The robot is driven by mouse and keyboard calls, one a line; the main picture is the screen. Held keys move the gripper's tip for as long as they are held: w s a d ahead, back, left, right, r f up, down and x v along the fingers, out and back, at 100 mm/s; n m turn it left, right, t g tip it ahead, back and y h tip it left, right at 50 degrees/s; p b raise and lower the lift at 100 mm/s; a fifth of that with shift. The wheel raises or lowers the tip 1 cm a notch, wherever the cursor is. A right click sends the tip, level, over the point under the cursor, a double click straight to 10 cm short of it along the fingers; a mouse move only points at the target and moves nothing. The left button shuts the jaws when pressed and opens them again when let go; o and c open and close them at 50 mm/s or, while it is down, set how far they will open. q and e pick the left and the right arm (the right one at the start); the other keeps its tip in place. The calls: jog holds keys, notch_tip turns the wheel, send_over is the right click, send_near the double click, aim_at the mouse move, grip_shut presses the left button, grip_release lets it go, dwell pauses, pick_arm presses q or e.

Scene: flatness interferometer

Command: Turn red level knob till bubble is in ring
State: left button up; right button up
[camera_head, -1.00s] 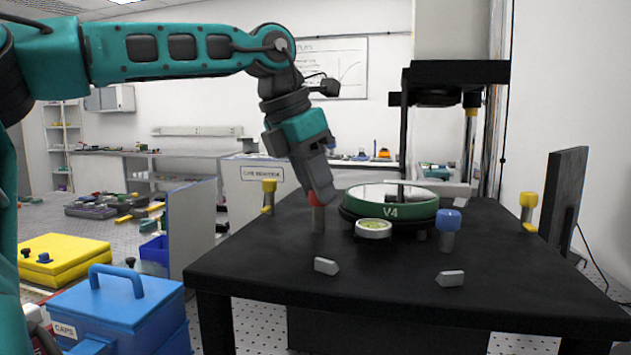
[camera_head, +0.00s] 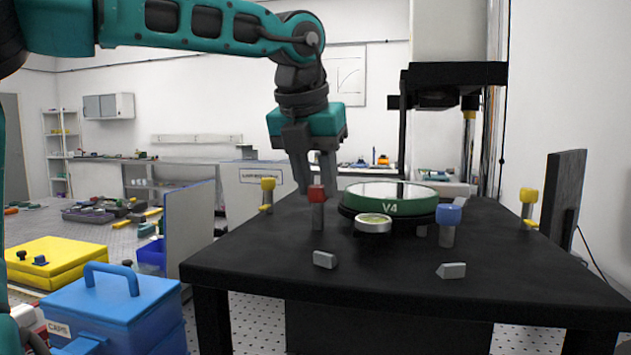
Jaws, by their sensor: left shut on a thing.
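The red level knob (camera_head: 317,194) caps a grey post at the left of the green V4 round stage (camera_head: 410,207) on the black table. My left gripper (camera_head: 316,182) points down from above and is shut on the red knob, a finger to either side. The round bubble level (camera_head: 373,223), with a pale rim and yellow-green face, sits at the front of the stage. The bubble is too small to make out against its ring. My right gripper is not in view.
A blue knob (camera_head: 447,214) stands on a post right of the stage. Yellow-topped posts (camera_head: 267,190) stand at the table's sides. Two small grey blocks (camera_head: 324,260) lie in front on the black table (camera_head: 390,285). A dark upright panel (camera_head: 566,195) is at the right edge.

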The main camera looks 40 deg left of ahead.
pick_arm(q)
jog(key=shift+n, duration=0.7)
jog(key=shift+y, duration=0.3)
jog(key=o, duration=1)
jog(key=shift+g, duration=0.3)
jog(key=p+v, duration=0.2)
jog(key=v, duration=1.1)
jog(key=shift+s+f, duration=0.1)
jog(key=shift+s, duration=0.05)
